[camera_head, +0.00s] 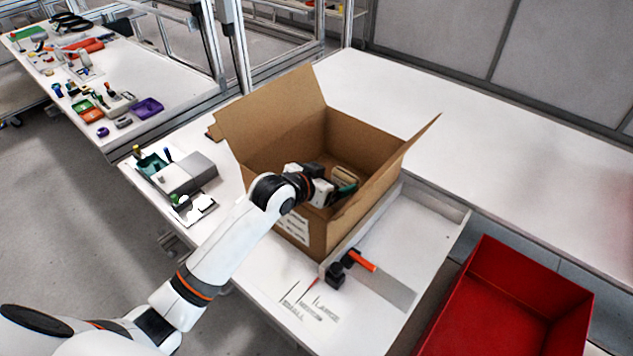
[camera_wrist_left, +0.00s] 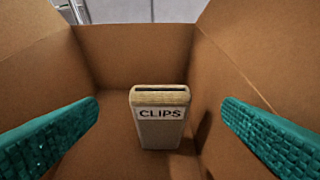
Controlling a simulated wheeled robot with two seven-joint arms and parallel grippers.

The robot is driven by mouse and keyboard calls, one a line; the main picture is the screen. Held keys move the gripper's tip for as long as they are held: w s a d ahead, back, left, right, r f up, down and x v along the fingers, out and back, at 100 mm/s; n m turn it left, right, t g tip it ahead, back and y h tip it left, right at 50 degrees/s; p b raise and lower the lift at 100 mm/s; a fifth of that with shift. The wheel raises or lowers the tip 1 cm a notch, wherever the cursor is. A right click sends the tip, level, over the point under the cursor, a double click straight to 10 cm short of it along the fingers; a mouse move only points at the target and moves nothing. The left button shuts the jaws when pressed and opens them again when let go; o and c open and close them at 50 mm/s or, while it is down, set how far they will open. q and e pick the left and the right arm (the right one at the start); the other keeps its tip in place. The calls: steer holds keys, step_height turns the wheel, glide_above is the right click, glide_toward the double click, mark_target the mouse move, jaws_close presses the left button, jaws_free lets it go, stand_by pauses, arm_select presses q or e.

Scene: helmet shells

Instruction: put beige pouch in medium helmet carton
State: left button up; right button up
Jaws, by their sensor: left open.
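The beige pouch (camera_wrist_left: 160,118), labelled "CLIPS", stands upright inside the open brown cardboard carton (camera_wrist_left: 110,55). In the head view the carton (camera_head: 275,125) sits on the white table with its flaps spread, and part of the pouch (camera_head: 347,174) shows inside it. My left gripper (camera_head: 340,192) reaches down into the carton. In the left wrist view its two teal fingers (camera_wrist_left: 160,130) are wide apart, one on each side of the pouch, with gaps between them and it. My right gripper is not in view.
A red bin (camera_head: 510,300) stands at the lower right. A black and orange tool (camera_head: 350,265) lies in front of the carton, near size lettering on the table. A grey box (camera_head: 185,173) is left of the carton. The back table (camera_head: 480,110) is clear.

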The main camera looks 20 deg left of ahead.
arm_select(q)
steer(key=v, duration=0.6)
stand_by(0.3)
